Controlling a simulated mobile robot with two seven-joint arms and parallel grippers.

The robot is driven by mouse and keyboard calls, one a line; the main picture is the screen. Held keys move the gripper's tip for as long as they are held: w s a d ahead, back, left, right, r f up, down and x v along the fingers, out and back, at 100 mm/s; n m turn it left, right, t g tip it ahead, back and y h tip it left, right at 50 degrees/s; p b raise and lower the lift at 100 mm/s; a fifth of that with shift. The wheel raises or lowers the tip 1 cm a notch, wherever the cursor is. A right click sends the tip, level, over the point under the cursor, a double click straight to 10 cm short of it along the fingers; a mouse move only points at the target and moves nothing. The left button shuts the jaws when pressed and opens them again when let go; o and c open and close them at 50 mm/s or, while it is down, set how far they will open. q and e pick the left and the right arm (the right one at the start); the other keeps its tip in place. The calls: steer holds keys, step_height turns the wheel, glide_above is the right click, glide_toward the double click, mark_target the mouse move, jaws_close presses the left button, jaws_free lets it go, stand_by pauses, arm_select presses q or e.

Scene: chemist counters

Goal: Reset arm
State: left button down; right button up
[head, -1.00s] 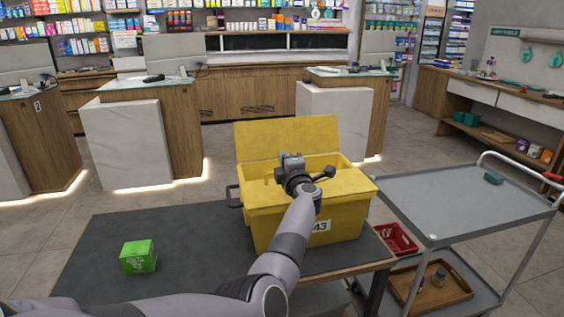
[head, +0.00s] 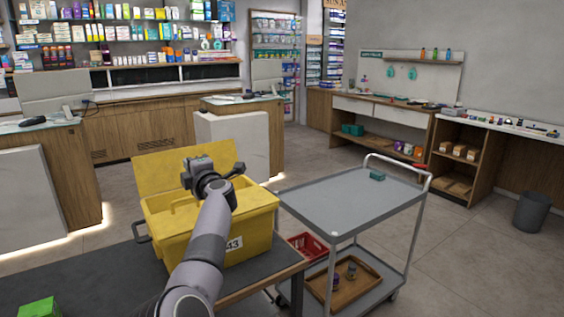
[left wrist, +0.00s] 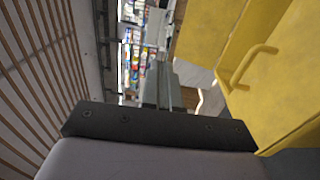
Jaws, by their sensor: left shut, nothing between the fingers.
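My left arm comes in from the bottom in the head view, and its wrist and left gripper (head: 197,172) are over the open yellow box (head: 255,215). The fingertips are hard to make out there. In the left wrist view the left gripper (left wrist: 163,88) is shut and empty, pointing toward the shelves. The yellow box (left wrist: 285,75) fills the right of that view, beside the gripper, with a yellow handle showing. My right gripper is not in view.
The box stands on a dark table (head: 100,275) with a green box (head: 40,307) at the lower left. A grey trolley (head: 345,205) stands to the right, with a red basket (head: 308,246) and a wooden tray (head: 345,285) below its top. Counters stand behind. Open floor lies to the right.

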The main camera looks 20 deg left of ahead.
arm_select(q)
steer(key=s+d+f+m+t+h, duration=0.3)
steer(key=s+f+m+h, duration=0.3)
steer(key=f+m, duration=0.45)
steer(key=s+d+f+m+t+h, duration=0.3)
steer(key=s+f+m, duration=0.55)
steer(key=f, duration=0.25)
steer(key=s+d+f+m+g+h, duration=0.2)
steer(key=s+d+f+m, duration=0.2)
steer(key=s, duration=0.5)
steer(key=s+d+f+m+g+h, duration=0.3)
steer(key=s+d+f, duration=0.3)
steer(key=s, duration=0.3)
steer(key=s+d+f+m+g+h, duration=0.2)
steer(key=s+d+f+m, duration=0.2)
steer(key=s, duration=0.5)
steer(key=shift+s+d+f+m+h, duration=0.25)
steer(key=shift+d+f+m+h, duration=0.05)
steer(key=shift+d+f, duration=0.7)
